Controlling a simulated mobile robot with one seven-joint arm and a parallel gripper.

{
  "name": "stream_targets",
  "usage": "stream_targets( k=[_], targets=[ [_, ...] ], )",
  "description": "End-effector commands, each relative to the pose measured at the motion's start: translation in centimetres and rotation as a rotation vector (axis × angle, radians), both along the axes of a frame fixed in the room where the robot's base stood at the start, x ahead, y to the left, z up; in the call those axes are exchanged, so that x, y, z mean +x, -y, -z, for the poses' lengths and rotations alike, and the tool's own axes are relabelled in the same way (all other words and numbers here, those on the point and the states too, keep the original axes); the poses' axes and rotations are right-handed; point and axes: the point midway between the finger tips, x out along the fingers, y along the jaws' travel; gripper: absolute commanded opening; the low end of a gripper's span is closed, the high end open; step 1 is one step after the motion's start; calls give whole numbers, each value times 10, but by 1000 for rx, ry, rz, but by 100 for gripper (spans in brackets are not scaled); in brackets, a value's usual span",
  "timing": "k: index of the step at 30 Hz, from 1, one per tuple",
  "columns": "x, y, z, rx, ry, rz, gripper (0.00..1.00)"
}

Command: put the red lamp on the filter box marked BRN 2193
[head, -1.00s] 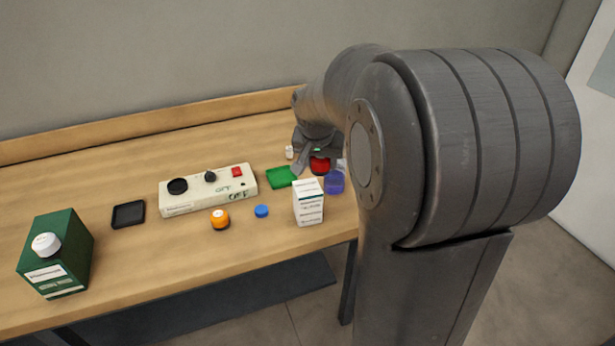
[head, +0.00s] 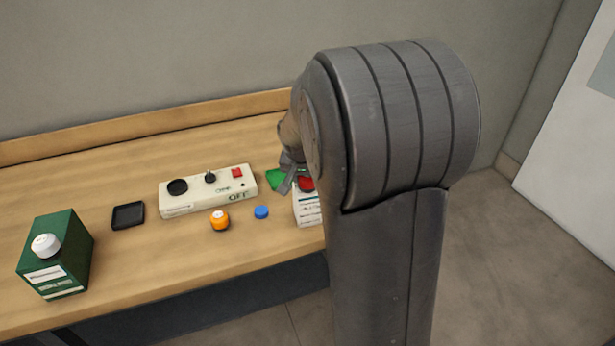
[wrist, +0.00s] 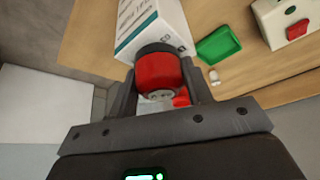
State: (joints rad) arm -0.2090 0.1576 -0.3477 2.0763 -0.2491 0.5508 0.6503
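The red lamp (wrist: 158,72) is between the two fingers of my gripper (wrist: 160,88) in the wrist view, with a dark ring at its far end. Both fingers press against its sides. In the head view the red lamp (head: 306,184) shows at the top of a white box (head: 309,211), partly behind my arm. The white box (wrist: 150,22), with printed text, lies just beyond the lamp in the wrist view and is overlapped by it. I cannot read its marking, nor tell whether the lamp touches it. My gripper (head: 287,183) is partly hidden in the head view.
A green tray (head: 274,178) lies behind the box. A cream switch unit (head: 208,203) stands to the left, with an orange-topped jar (head: 219,221) and blue cap (head: 261,212) in front. A black tray (head: 128,214) and green carton (head: 58,260) are farther left.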

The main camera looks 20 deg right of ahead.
Motion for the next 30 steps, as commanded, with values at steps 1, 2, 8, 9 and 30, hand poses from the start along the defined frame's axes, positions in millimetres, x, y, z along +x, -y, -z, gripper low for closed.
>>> stream_targets(
  k=[1,2,8,9,30],
  targets=[
    [0,0,0,0,0,0,49],
    [0,0,0,0,0,0,52],
    [0,0,0,0,0,0,67],
    [0,0,0,0,0,0,67],
    [-26,-18,-76,2,6,-1,67]
  ],
)
